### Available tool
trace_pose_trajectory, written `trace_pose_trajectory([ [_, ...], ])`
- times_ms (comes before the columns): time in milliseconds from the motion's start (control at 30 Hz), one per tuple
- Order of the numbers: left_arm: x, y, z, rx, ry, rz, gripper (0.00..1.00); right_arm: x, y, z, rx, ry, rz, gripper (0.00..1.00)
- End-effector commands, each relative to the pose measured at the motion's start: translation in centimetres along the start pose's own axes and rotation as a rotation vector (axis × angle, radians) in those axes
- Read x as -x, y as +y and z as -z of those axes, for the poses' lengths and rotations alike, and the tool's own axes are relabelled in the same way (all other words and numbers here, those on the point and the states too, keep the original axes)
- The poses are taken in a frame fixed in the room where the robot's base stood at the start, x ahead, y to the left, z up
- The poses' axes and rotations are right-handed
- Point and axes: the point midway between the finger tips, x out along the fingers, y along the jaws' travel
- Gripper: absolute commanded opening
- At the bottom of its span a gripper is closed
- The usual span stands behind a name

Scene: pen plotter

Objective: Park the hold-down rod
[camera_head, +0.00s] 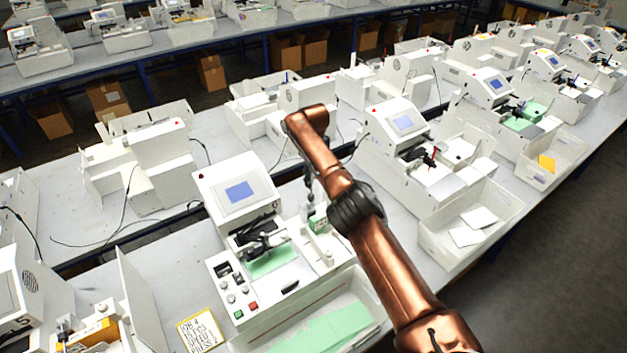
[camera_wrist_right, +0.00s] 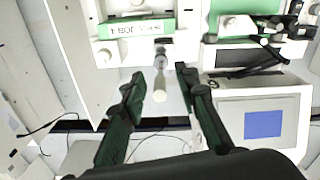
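My right gripper (camera_wrist_right: 160,76) is open, its two dark green fingers apart on either side of a pale rod with a rounded white end (camera_wrist_right: 160,92). I cannot tell whether either finger touches it. In the head view the right gripper (camera_head: 309,188) points down beside the plotter (camera_head: 240,187), near the green stack (camera_head: 317,221); my arm hides part of that area. My left gripper is not in view.
The plotter's screen housing (camera_wrist_right: 262,122) stands close to the right finger in the wrist view. An open bin with green sheets (camera_head: 323,328) is at the front. A yellow note (camera_head: 200,332) lies left of it. Other machines crowd the benches.

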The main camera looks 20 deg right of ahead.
Motion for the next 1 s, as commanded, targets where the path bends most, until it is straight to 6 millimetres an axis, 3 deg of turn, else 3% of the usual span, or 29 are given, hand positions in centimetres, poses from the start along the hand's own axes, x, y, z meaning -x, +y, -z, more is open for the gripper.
trace_pose_trajectory([
  [300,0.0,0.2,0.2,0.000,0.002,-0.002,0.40,6.6,0.0,0.1,-0.001,0.003,-0.001,0.29],
  [500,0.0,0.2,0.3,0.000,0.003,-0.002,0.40,9.8,0.0,0.0,-0.001,0.001,-0.002,0.29],
  [700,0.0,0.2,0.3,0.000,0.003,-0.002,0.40,10.9,0.0,0.0,-0.001,0.000,-0.002,0.29],
  [1000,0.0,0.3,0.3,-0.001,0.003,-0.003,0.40,10.9,0.0,0.0,0.000,0.000,-0.001,0.29],
])
